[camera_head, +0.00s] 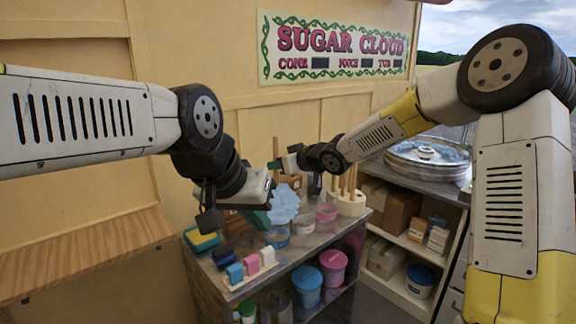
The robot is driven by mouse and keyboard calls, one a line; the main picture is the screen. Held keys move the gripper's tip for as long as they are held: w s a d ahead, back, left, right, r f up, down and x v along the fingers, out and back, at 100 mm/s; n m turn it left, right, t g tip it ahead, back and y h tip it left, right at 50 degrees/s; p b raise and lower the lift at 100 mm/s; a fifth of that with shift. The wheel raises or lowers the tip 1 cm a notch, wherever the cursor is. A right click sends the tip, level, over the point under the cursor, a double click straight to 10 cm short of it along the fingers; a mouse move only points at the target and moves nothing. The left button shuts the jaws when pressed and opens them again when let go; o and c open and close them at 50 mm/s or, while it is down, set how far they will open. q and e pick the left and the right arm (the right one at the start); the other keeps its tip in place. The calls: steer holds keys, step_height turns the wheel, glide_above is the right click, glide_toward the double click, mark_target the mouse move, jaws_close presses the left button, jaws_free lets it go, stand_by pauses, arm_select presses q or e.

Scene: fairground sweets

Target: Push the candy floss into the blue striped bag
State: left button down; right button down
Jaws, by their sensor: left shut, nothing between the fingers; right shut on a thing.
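The candy floss (284,204) is a pale blue, lumpy mass above the middle of the counter, with a thin wooden stick (276,148) rising above it. My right gripper (282,166) is just above the floss and looks shut on its stick; the grip itself is small and partly hidden. My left gripper (256,217) is shut and empty, low over the counter, just left of the floss. I cannot make out the blue striped bag; it may be hidden behind my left gripper and the floss.
Clear tubs with blue (277,238) and pink (327,214) contents stand near the floss. A rack of small coloured blocks (250,271), a sponge tray (203,240) and a white stick holder (346,203) crowd the counter. A steel floss pan (428,155) stands at right.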

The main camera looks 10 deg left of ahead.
mark_target(278, 197)
steer(key=shift+f, duration=0.15)
steer(key=shift+f, duration=5.45)
steer(key=shift+r, duration=0.15)
